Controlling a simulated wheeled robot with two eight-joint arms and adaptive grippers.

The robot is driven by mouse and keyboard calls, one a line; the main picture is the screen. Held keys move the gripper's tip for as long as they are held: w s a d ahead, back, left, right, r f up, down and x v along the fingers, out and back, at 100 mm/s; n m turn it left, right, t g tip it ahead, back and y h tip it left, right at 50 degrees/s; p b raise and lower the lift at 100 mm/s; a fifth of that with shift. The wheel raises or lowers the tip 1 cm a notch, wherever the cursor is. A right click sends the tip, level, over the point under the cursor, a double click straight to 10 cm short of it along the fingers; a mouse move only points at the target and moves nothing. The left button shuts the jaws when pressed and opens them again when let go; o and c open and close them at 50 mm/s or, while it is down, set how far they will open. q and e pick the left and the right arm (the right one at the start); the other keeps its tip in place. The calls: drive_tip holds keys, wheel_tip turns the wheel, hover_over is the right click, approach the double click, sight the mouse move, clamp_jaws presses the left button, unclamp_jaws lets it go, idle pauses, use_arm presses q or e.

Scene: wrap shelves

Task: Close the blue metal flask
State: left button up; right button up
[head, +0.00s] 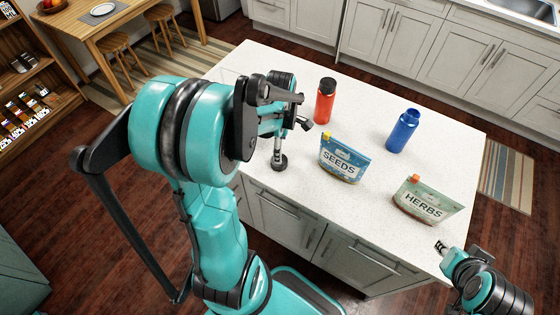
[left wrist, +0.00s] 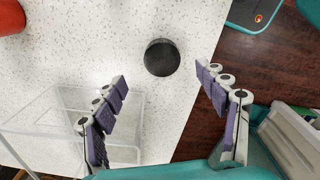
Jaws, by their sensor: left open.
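The blue metal flask (head: 403,131) stands upright on the white counter, right of centre in the head view. Its top shows blue, with no dark cap on it. A round black lid (head: 279,163) lies on the counter near its front left edge. It also shows in the left wrist view (left wrist: 161,57), apart from the fingers. My left gripper (head: 292,138) is open and empty above the counter by the lid; its fingers also show in the left wrist view (left wrist: 162,76). My right gripper (head: 440,247) is small at the counter's right front corner; its fingers are unclear.
A red flask with a black cap (head: 325,101) stands behind the pouches. A blue seeds pouch (head: 343,160) and a green herbs pouch (head: 426,199) stand at the front. A clear box-like shape (left wrist: 75,125) shows in the left wrist view.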

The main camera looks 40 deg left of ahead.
use_arm(q)
drive_tip(key=shift+f, duration=1.05)
wheel_tip(320, 180, down, 5)
drive_tip(key=shift+s+f+b, duration=0.15)
drive_tip(key=shift+b, duration=1.05)
drive_tip(key=shift+c, duration=0.4)
drive_tip(key=c, duration=1)
